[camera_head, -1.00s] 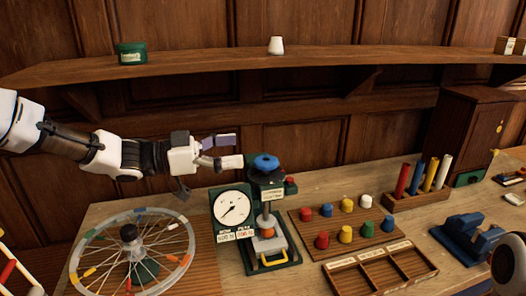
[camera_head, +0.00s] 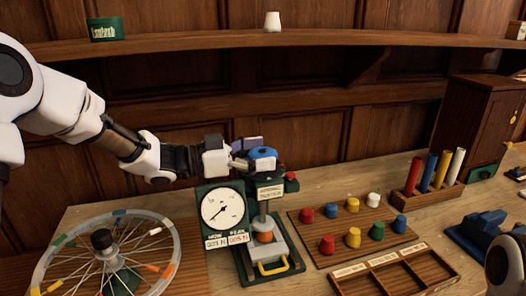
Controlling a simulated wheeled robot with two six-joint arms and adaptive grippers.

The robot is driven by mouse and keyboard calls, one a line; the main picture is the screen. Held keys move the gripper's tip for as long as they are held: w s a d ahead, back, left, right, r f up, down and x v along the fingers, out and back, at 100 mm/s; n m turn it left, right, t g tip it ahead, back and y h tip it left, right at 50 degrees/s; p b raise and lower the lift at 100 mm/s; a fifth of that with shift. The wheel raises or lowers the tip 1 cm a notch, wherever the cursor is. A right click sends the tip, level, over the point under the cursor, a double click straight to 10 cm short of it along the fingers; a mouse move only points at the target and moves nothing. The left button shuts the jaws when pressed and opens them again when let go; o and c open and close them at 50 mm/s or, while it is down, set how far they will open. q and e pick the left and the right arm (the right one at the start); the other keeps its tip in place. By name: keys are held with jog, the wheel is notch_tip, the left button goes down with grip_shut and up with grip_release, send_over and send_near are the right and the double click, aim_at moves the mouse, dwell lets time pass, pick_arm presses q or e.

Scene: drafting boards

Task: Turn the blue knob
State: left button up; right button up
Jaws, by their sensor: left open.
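The blue knob (camera_head: 263,153) sits on top of a green press-like device (camera_head: 270,190) with a round white dial gauge (camera_head: 222,207) at its left. My left gripper (camera_head: 246,154) is open at the left side of the knob, at about its height. One finger shows behind the knob's left edge and the other at its near left. I cannot tell whether they touch it. An orange ball (camera_head: 264,237) sits in the device below the knob, above a yellow handle (camera_head: 272,267). My right gripper is not in view.
A spoked wheel (camera_head: 60,240) stands at the front left. A board with several coloured pegs (camera_head: 328,244) and a wooden tray (camera_head: 430,268) lie to the right. A small red button (camera_head: 291,176) is close to the knob's right. A shelf (camera_head: 190,44) runs above.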

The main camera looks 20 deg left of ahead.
pick_arm(q)
jog(key=shift+w+d, duration=0.1)
jog(key=shift+w, duration=0.05)
jog(key=c, duration=1.1)
jog(key=shift+c, duration=0.2)
